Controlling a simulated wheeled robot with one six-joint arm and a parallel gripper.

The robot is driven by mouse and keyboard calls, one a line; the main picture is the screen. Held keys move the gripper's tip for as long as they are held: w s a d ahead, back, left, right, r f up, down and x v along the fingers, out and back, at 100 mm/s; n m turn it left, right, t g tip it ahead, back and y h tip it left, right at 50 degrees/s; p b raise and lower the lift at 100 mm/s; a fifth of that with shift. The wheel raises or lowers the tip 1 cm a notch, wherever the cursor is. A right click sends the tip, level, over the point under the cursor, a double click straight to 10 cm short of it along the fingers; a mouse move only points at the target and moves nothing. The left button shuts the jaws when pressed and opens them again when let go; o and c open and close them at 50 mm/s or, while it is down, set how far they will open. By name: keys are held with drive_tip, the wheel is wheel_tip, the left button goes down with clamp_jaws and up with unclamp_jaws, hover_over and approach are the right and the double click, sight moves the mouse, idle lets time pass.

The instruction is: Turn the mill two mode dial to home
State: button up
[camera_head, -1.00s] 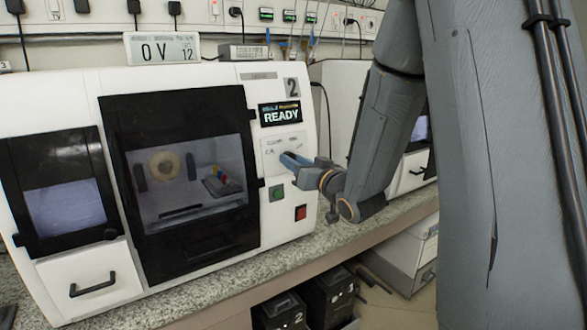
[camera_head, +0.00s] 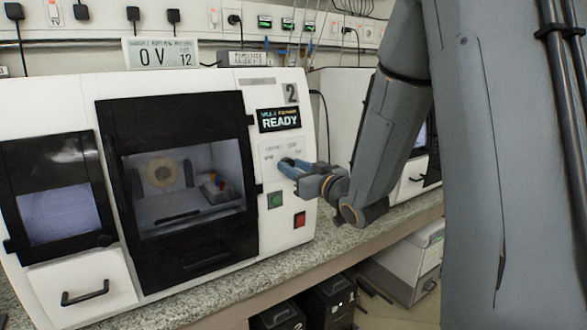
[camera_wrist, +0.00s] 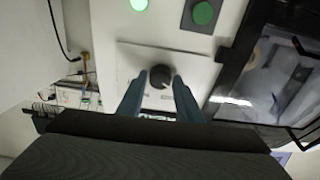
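Mill two is the white machine (camera_head: 284,228) with a "2" label and a screen (camera_head: 279,118) reading READY. Its dark round mode dial (camera_wrist: 160,77) sits on a pale panel in the wrist view. In the head view the dial is mostly hidden behind my gripper (camera_head: 287,165). In the wrist view, my gripper (camera_wrist: 160,80) has one blue-grey finger on each side of the dial. The fingers are apart, with their tips beside it; I cannot tell whether they touch it. The dial's markings are too small to read.
A green button (camera_head: 275,200) and a red switch (camera_head: 299,220) sit below the dial. The dark-framed mill door (camera_head: 119,222) is to the left. Another white machine (camera_head: 340,95) stands behind my arm. Dark bins (camera_head: 328,300) are under the counter (camera_head: 235,293).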

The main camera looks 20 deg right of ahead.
drive_tip(key=shift+o, duration=1.3)
drive_tip(key=b+v, duration=0.1)
drive_tip(key=v, duration=0.6)
drive_tip(key=shift+s, duration=0.35)
drive_tip(key=shift+d, duration=0.15)
drive_tip(key=s+d+f+m+g+h, duration=0.1)
drive_tip(key=s+f+g+h, duration=0.25)
drive_tip(key=f, duration=0.35)
drive_tip(key=s+d+f+m+g+h, duration=0.1)
drive_tip(key=s+f+m+g+h, duration=0.1)
drive_tip(key=f+g, duration=0.35)
drive_tip(key=s+a+f+g, duration=0.2)
drive_tip(key=s+f+g, duration=0.1)
drive_tip(key=s, duration=0.6)
drive_tip(key=s+a+f+g, duration=0.3)
drive_tip(key=s+f+g, duration=0.1)
drive_tip(key=s, duration=0.5)
drive_tip(key=shift+s+a+m+g, duration=0.15)
drive_tip(key=shift+a+m+g, duration=0.1)
drive_tip(key=shift+m+g, duration=0.2)
